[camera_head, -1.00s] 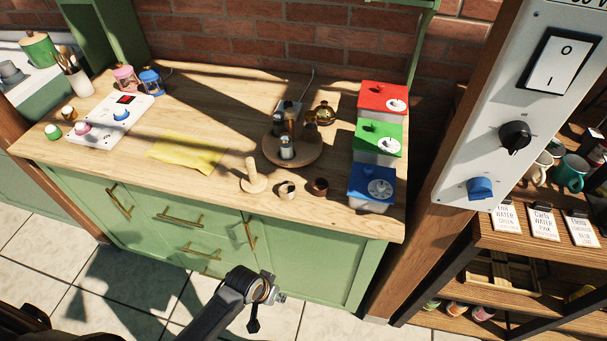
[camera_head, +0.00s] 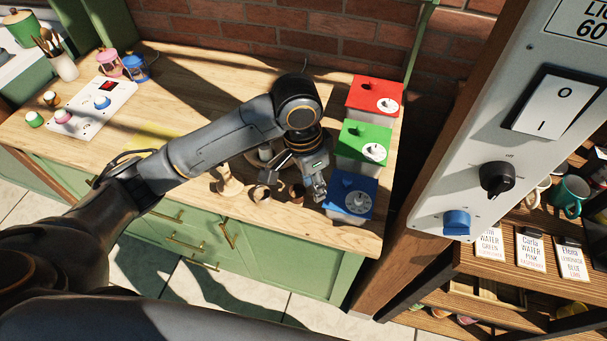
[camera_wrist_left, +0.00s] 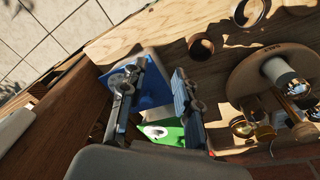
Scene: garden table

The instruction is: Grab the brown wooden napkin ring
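A dark brown ring (camera_head: 296,193) stands on the table near its front edge, partly beside my left gripper in the head view. In the left wrist view it lies up and right of the fingers (camera_wrist_left: 200,46). A second, lighter-rimmed ring (camera_head: 260,194) is to its left; it also shows at the top of the wrist view (camera_wrist_left: 250,13). My left gripper (camera_head: 318,188) is above the table, between the brown ring and the blue-lidded box (camera_head: 348,197). In the wrist view its fingers (camera_wrist_left: 155,85) are apart with nothing held. My right gripper is not in view.
Green-lidded (camera_head: 362,143) and red-lidded (camera_head: 374,97) boxes line the table's right side. A wooden peg stand (camera_head: 228,184) is left of the rings. A round wooden tray (camera_wrist_left: 243,85) with jars is behind them, mostly hidden by my arm in the head view.

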